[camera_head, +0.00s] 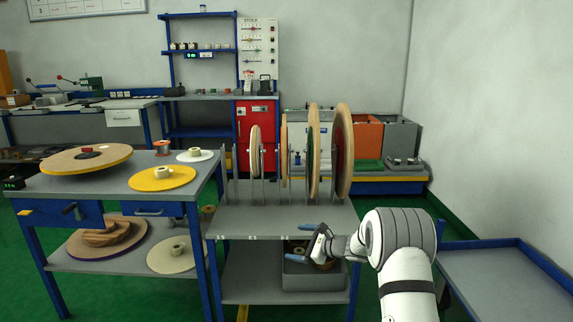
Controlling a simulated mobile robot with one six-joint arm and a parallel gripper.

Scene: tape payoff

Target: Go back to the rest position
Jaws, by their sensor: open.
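My gripper (305,242) is at the lower right of centre, at the end of my white and grey arm. Its two blue fingertips stand apart, with nothing seen between them. It points left, in front of the grey rack cart (235,219), near the front edge of its upper shelf. Several discs stand upright in slots on that shelf; the largest is a wooden disc with a red face (345,150) at the right. My gripper appears apart from the discs. Whether it touches the shelf edge, I cannot tell.
A workbench (120,188) at the left bears a large wooden disc (87,158), a yellow disc (162,178) and a white disc (195,155). A grey bin (300,280) stands on the cart's lower shelf. A blue-rimmed table (510,275) at the lower right is bare.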

